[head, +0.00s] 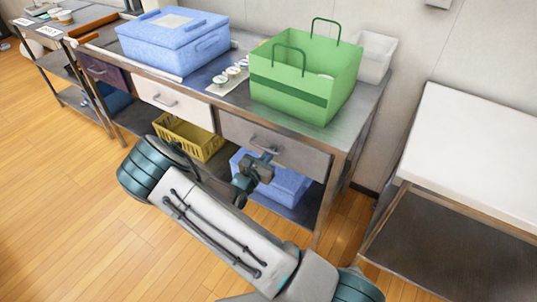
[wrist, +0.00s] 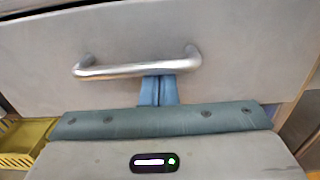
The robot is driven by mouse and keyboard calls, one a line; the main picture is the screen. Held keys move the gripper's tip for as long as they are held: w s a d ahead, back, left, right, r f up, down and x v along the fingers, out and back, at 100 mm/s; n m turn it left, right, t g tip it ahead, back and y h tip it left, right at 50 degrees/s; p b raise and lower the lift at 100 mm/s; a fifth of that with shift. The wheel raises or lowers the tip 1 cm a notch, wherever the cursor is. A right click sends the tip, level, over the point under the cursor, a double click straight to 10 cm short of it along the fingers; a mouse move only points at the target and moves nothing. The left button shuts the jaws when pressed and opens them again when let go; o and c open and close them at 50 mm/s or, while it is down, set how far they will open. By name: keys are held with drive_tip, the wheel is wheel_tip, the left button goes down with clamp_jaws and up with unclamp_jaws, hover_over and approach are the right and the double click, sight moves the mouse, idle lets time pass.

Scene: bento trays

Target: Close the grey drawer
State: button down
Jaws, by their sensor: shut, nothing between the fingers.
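The grey drawer (head: 300,154) is the right one in the workbench's row of drawers. Its front looks close to flush with the bench frame; I cannot tell if a small gap is left. Its front (wrist: 240,35) fills the upper wrist view, with a metal bar handle (wrist: 120,70) across it. My gripper (head: 270,151) is at the drawer front, by the handle. In the wrist view, the blue fingers of my gripper (wrist: 158,82) are shut together and empty, with their tips at the handle's lower edge. I cannot tell whether they touch the handle or the front.
A white drawer (head: 172,99) and a dark purple drawer (head: 103,73) lie to the left. A yellow basket (head: 188,137) and a blue bin (head: 290,186) sit on the shelf below. A green bag (head: 300,90) and a blue box (head: 170,40) stand on top.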

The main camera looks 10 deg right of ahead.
drive_tip(key=v, duration=1.4)
drive_tip(key=s+d+r+m+g+y+p, duration=0.2)
drive_tip(key=s+d+r+m+g+p, duration=0.1)
drive_tip(key=s+d+r+m+g, duration=0.95)
drive_tip(key=s+a+r+m+t+y+p, duration=0.1)
drive_tip(key=s+r+m+y, duration=0.2)
drive_tip(key=r+m+y, duration=0.2)
drive_tip(key=s+a+r+m+t+y+p, duration=0.1)
drive_tip(key=s+r+m+y, duration=0.3)
drive_tip(key=r+m, duration=0.5)
drive_tip(key=shift+s+a+r+m+y+p, duration=0.2)
drive_tip(key=shift+a+r+m+y+p, duration=0.15)
drive_tip(key=shift+a+r+y, duration=0.5)
drive_tip(key=shift+d+t, duration=0.1)
drive_tip(key=shift+t, duration=0.15)
